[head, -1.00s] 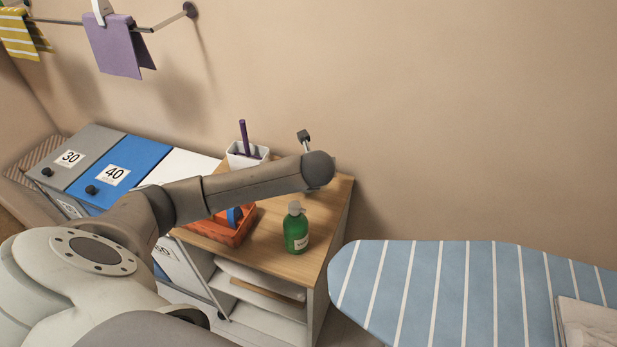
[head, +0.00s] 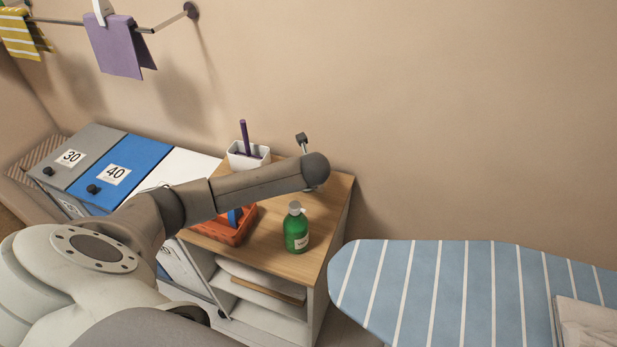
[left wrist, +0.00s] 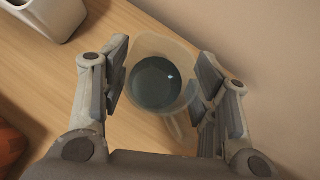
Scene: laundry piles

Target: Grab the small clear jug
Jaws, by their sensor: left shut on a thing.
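The small clear jug (left wrist: 160,52) stands on the wooden cabinet top in the left wrist view. It is see-through, with a dark round area inside and a handle toward the lower right. My left gripper (left wrist: 164,82) is around the jug, one finger on each side, shut on it. In the head view my left arm reaches in from the left over the cabinet and hides the jug and most of the gripper. My right gripper is not in view.
A white holder (head: 248,160) stands at the back. The striped ironing board (head: 450,290) is at right.

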